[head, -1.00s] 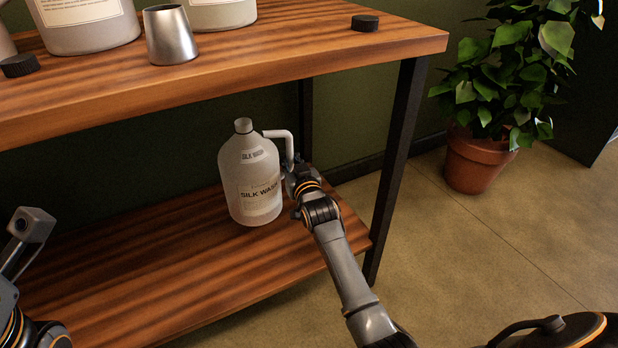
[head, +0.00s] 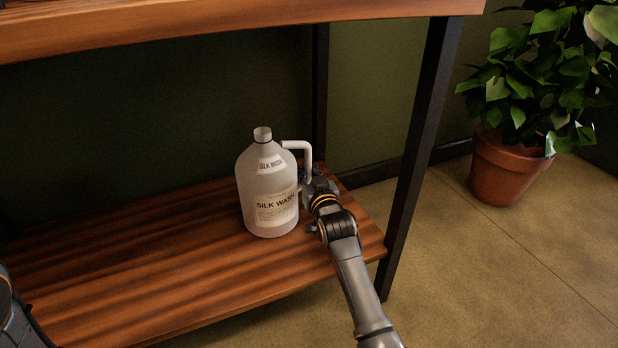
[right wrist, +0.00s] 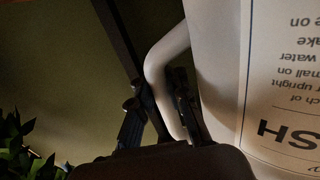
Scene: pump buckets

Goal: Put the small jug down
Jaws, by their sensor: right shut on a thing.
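The small jug (head: 268,190), pale and translucent with a "SILK WASH" label, is upright at the right part of the lower shelf (head: 130,260). Its base looks to be on or just over the wood; I cannot tell if it touches. My right gripper (head: 308,178) is shut on the jug's white handle, on the jug's right side. In the right wrist view the fingers (right wrist: 160,108) are around the handle (right wrist: 166,75), beside the jug's label (right wrist: 285,90). My left gripper is out of view; only part of my left arm shows at the left edge.
The upper shelf board (head: 230,25) runs above the jug. A black table leg (head: 415,165) stands right of my right arm. A potted plant (head: 510,165) is on the floor beyond it. The lower shelf is bare left of the jug.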

